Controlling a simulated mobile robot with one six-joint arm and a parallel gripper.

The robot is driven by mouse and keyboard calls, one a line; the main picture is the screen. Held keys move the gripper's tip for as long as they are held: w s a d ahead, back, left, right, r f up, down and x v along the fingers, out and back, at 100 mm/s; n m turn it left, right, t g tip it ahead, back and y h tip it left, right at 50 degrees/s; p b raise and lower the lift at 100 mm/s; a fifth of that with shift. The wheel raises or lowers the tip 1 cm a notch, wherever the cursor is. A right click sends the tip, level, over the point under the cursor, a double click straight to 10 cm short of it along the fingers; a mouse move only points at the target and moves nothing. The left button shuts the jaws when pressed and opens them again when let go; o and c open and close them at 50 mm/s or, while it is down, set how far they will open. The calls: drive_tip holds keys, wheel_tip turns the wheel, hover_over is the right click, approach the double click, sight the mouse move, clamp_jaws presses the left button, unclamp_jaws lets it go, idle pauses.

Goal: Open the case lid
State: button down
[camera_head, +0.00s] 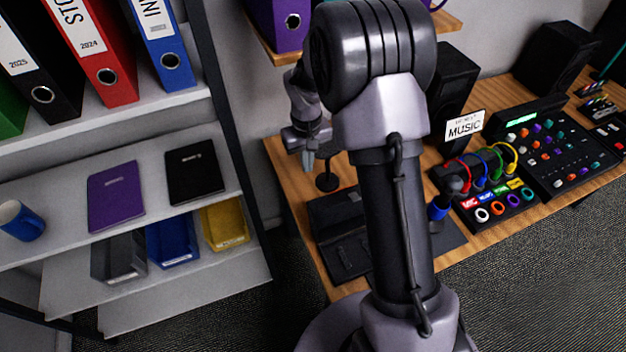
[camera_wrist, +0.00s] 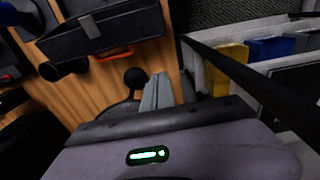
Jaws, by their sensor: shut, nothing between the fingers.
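The black case (camera_head: 343,258) lies on the wooden desk, left of my arm, which hides part of its right side.
A dark round-based stand (camera_head: 327,181) is close to my gripper. An orange cable piece (camera_wrist: 115,54) lies beside the case. A cable panel (camera_head: 490,205), a mixer (camera_head: 560,150) and a music sign (camera_head: 464,126) are at right. Shelves with colored bins (camera_head: 172,243) stand left, across a gap.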

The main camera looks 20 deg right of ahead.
drive_tip(key=s+f+b, duration=0.3)
drive_tip(key=f+b, duration=0.1)
drive_tip(key=f, duration=0.4)
drive_tip(key=shift+s, duration=0.3)
drive_tip(key=shift+d, duration=0.1)
